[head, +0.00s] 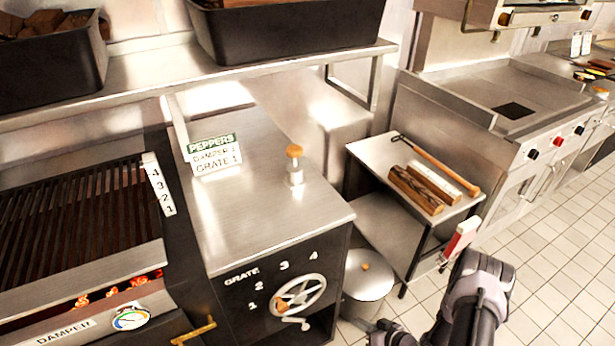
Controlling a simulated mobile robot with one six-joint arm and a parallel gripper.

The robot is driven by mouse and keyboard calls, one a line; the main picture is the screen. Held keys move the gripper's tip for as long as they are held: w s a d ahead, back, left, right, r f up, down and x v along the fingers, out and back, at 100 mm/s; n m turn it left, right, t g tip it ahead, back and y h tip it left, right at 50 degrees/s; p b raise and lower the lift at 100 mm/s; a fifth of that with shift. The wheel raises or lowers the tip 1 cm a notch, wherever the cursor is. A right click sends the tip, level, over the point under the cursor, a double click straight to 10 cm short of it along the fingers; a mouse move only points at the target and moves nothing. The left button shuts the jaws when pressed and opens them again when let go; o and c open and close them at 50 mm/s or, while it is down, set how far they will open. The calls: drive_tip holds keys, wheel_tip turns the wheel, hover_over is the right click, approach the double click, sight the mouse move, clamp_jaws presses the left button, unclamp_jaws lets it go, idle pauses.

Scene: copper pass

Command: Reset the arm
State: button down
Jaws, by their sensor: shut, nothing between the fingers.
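My gripper (368,326) shows at the bottom edge, to the right of the handwheel, with much of it cut off by the frame. It is shut and holds nothing. My dark arm rises at the lower right, above the tiled floor. The spoked grate handwheel (299,294) is on the front of the steel cabinet, ringed by the numbers 1 to 4. My gripper is in front of the base of a lidded steel bin (367,277) and appears apart from the handwheel.
A charcoal grill (75,225) with a damper dial (130,317) stands at left. A small steel table (400,155) holds wood pieces and a wooden-handled tool. A red and white object (462,239) is near my arm. Tiled floor (550,250) is clear at right.

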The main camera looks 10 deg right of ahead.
drive_tip(key=w+d+r+g+h, duration=0.1)
drive_tip(key=w+d+r+h, duration=0.1)
drive_tip(key=w+d+r, duration=0.3)
drive_tip(key=w+d+r+h, duration=0.2)
drive_tip(key=w+d+r, duration=0.15)
drive_tip(key=r, duration=0.45)
wheel_tip(320, 180, up, 25)
drive_tip(key=w+a+m+g+h, duration=0.1)
drive_tip(key=m+h, duration=0.2)
drive_tip(key=h, duration=0.1)
drive_tip(key=s+a+r+m, duration=0.2)
drive_tip(key=s+a+r, duration=0.7)
drive_tip(key=r, duration=0.3)
drive_tip(key=s+a+r+y, duration=0.2)
drive_tip(key=s+a, duration=0.4)
drive_tip(key=s, duration=0.2)
drive_tip(key=s+a+r+g+y, duration=0.1)
drive_tip(key=s+a+r+y, duration=0.1)
drive_tip(key=s+a, duration=0.5)
drive_tip(key=shift+s+r+m+g, duration=0.25)
drive_tip(key=shift+s+m+g, duration=0.05)
drive_tip(key=shift+s, duration=0.95)
